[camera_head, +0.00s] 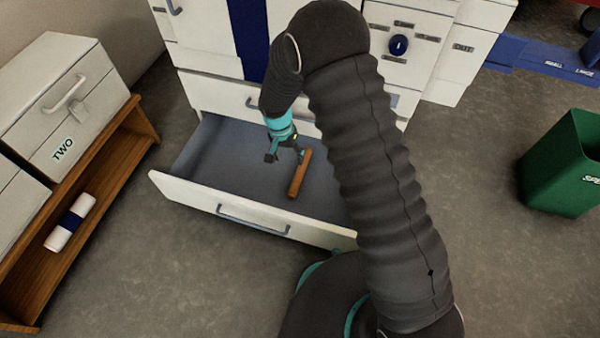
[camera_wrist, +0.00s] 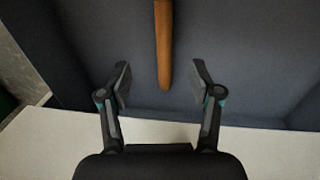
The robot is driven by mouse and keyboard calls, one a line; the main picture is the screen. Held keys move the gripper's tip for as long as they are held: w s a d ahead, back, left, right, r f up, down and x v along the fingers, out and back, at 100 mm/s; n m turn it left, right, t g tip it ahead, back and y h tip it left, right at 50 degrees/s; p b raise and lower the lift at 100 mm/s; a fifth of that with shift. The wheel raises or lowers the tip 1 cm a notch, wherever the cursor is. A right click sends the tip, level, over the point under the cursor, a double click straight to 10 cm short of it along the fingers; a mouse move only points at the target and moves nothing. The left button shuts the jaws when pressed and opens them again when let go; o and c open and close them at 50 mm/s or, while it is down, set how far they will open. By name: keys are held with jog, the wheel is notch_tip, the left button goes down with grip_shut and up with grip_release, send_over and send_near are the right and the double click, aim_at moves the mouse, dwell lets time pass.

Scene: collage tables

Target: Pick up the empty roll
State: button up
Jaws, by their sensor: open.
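A brown-orange roll (camera_head: 300,173) lies in the open drawer (camera_head: 262,229) of the white cabinet. I cannot tell whether it is the empty roll. My gripper (camera_head: 286,157) is over the drawer at the roll's upper left end. In the wrist view the roll (camera_wrist: 163,45) runs down from the top edge. Its lower end lies between the lines of the two fingers of my gripper (camera_wrist: 161,85), which are spread apart and hold nothing. The roll's far end is cut off in that view.
A white roll with a blue band (camera_head: 71,222) lies on the wooden shelf (camera_head: 95,180) at left, below boxes, one marked TWO (camera_head: 62,150). A green bin (camera_head: 562,165) stands at right. The drawer's front wall and sides surround the roll. Grey floor (camera_head: 490,255) is clear at lower right.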

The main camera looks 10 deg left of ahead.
send_over(294, 185)
jog(key=a, duration=0.1)
jog(key=f, duration=1)
jog(key=shift+a+f+b, duration=0.2)
jog(key=shift+f+b, duration=0.05)
jog(key=shift+b, duration=0.1)
jog(key=shift+s+d+f, duration=0.1)
jog(key=shift+d+f, duration=0.1)
jog(key=shift+f, duration=0.85)
jog(key=shift+w+d+f, duration=0.1)
jog(key=shift+d+f, duration=0.15)
jog(key=shift+f, duration=0.8)
jog(key=shift+s+d+f, duration=0.1)
jog(key=shift+d+f, duration=0.1)
jog(key=shift+f, duration=0.85)
grip_shut()
